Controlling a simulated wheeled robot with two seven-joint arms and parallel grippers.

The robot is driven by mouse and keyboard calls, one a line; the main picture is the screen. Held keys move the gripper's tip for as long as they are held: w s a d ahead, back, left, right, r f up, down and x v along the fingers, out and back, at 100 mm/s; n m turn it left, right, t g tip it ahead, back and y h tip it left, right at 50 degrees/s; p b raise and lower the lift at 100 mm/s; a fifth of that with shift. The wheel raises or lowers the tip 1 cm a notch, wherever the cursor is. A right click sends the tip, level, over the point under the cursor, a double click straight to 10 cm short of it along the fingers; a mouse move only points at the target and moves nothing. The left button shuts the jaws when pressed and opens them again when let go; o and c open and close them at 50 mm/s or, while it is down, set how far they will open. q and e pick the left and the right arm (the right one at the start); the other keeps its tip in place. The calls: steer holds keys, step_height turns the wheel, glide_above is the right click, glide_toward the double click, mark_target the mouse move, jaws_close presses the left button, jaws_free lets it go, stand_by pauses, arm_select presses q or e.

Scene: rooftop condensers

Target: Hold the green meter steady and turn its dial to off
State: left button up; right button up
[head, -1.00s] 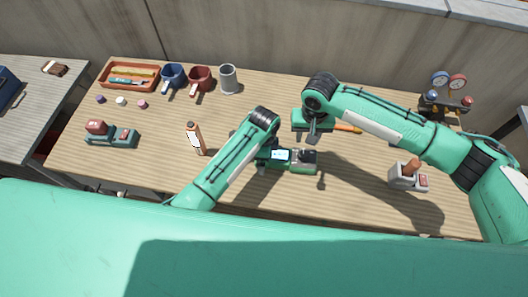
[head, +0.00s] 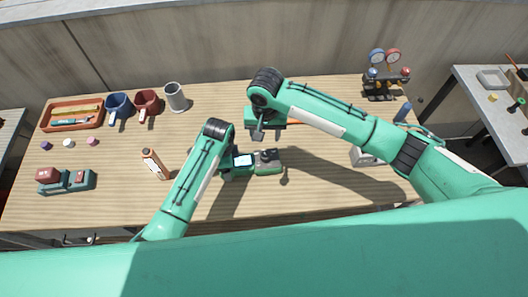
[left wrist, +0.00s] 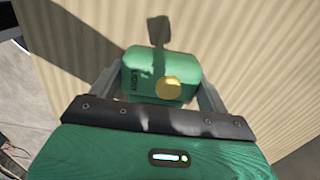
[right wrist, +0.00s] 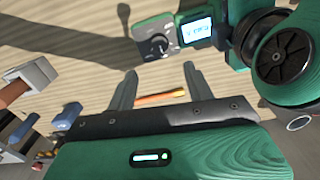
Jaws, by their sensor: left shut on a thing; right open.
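The green meter (head: 268,169) lies on the wooden table, with a lit screen (head: 243,160) and a grey face carrying a dark dial (right wrist: 158,43). My left gripper (head: 232,174) is shut on the meter's screen end; the left wrist view shows the meter's end (left wrist: 146,72) between the fingers (left wrist: 158,84), with a yellow disc on it. My right gripper (head: 258,134) is open above the table, just beyond the dial in the head view. In the right wrist view its fingers (right wrist: 160,78) are apart and empty, and the dial stands past them.
An orange-handled tool (right wrist: 162,97) lies on the table under my right gripper. Two mugs (head: 147,104), a grey cup (head: 176,97), a tray (head: 72,128) and an orange-brown bottle (head: 155,164) stand left. A gauge set (head: 386,78) stands back right. A grey block (head: 362,157) is partly hidden by my right arm.

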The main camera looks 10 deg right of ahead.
mark_target(265, 155)
step_height(265, 155, down, 11)
stand_by(0.4)
steer(key=shift+c, duration=0.2)
steer(key=c, duration=0.9)
